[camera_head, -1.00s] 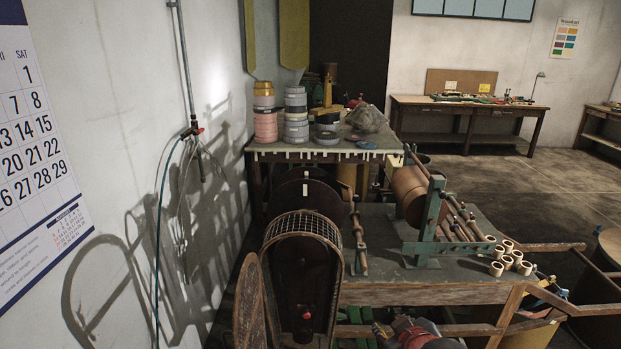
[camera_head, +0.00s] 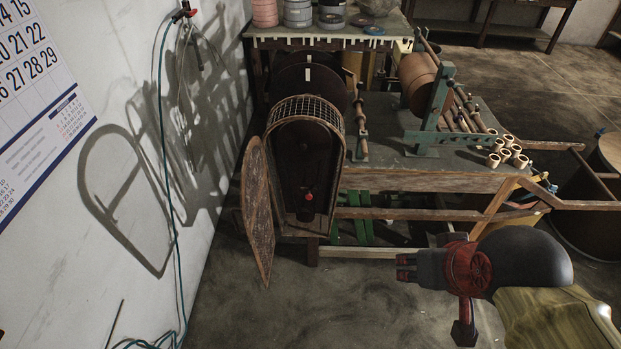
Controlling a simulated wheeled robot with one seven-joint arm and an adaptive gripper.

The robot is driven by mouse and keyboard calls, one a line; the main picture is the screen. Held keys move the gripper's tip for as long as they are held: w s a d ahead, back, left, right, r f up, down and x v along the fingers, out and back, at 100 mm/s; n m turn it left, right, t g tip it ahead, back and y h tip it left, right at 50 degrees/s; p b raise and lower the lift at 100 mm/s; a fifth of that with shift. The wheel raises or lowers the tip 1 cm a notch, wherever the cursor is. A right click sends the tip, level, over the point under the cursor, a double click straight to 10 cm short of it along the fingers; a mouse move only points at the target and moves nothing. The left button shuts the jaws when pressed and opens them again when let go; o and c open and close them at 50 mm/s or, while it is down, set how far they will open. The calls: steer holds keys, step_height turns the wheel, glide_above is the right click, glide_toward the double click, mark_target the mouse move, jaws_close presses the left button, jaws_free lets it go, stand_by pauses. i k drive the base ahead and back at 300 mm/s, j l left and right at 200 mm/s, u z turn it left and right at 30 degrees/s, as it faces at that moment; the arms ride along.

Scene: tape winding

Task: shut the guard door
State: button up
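The guard door (camera_head: 258,212) is a brown, rusty mesh panel with a rounded top. It stands open, swung out to the left of the guard housing (camera_head: 335,150), seen at a steep angle. The housing is an arched cage with a mesh top, its front uncovered. A dark interior with a small red knob (camera_head: 309,196) shows inside. My gripper (camera_head: 425,290), dark with red parts, hangs at lower right, in front of the bench. It is well to the right of the door and housing and touches neither. It appears empty; its finger opening is unclear from this angle.
A workbench (camera_head: 420,181) with a winding frame and several tape rolls (camera_head: 503,150) lies behind my gripper. Wooden rails (camera_head: 400,214) stick out on the right. A wall (camera_head: 110,150) with hanging hoses is close on the left. The floor (camera_head: 340,300) before the housing is clear.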

mark_target(259, 191)
steer(key=i+u, duration=0.7)
steer(key=k+j, duration=0.05)
steer(key=k, duration=0.05)
